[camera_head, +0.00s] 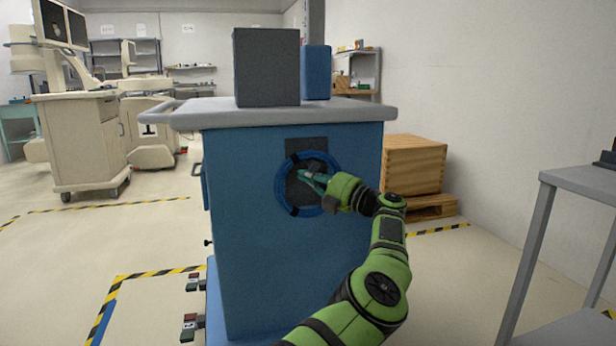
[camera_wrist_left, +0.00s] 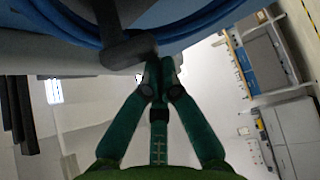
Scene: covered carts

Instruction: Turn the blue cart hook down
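The blue cart (camera_head: 250,240) stands in the middle of the head view. A dark hook (camera_head: 316,166) sits on a dark plate (camera_head: 306,145) on its near face, with a blue coiled hose (camera_head: 279,190) around it. My left gripper (camera_head: 304,176) is in front of the plate, inside the ring of the coil. In the left wrist view its green fingers (camera_wrist_left: 159,72) come together at the tips, close to the end of the dark hook (camera_wrist_left: 128,48). Whether they touch it is unclear. The coil (camera_wrist_left: 195,22) passes above. My right gripper is not in view.
A dark grey box (camera_head: 266,68) and a blue box (camera_head: 317,72) stand on the cart's grey top (camera_head: 350,110). A wooden crate (camera_head: 415,165) is behind to the right. A grey table (camera_head: 585,182) stands at the right edge.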

